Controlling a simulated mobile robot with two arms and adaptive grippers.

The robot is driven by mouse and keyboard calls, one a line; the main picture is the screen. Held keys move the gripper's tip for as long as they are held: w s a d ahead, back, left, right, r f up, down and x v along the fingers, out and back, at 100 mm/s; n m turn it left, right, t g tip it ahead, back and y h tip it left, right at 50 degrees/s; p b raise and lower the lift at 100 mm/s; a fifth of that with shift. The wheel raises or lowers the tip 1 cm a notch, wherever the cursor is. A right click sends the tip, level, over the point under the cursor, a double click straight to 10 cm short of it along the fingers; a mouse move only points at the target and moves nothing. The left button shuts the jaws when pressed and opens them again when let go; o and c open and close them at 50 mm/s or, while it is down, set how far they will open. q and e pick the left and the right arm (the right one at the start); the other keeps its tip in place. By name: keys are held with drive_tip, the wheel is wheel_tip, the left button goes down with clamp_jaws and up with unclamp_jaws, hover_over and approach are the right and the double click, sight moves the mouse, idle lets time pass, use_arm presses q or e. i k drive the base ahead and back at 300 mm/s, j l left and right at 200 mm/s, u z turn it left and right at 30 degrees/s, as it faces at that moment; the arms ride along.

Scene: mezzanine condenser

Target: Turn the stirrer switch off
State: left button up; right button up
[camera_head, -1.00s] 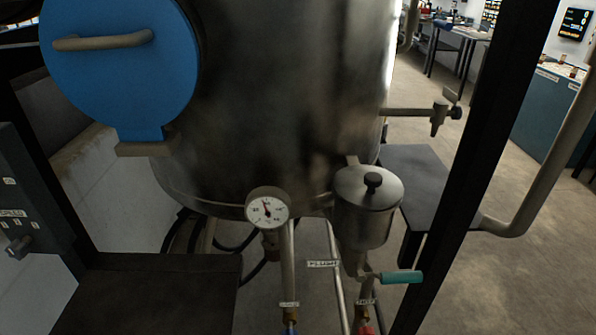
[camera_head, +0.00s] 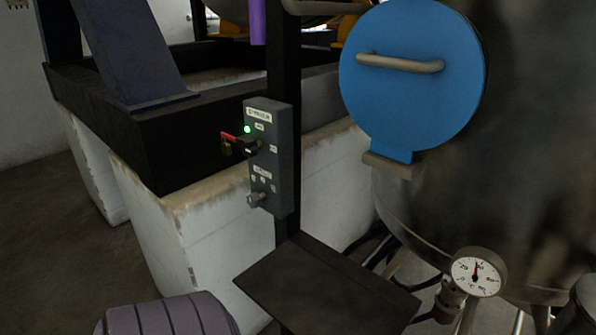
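The stirrer switch box (camera_head: 268,155) is a grey upright panel on a black post, left of the middle. A label that seems to read "stirrer" is at its top. A small green light (camera_head: 247,129) glows on its face. A switch with a red lever (camera_head: 235,139) sticks out to the left below the light. Smaller labels stand beside it, too blurred to read surely. A grey knob (camera_head: 257,198) with its own labels sits lower on the same box. Neither of my grippers shows in the head view.
A black shelf plate (camera_head: 327,285) juts out below the box. The steel vessel with a blue round hatch (camera_head: 412,85) stands to the right, a dial gauge (camera_head: 478,272) low beside it. White blocks (camera_head: 230,235) stand behind. A grey ribbed cylinder (camera_head: 170,318) shows at the bottom left.

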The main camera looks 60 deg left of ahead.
sight(250, 147)
drive_tip(key=u, duration=2)
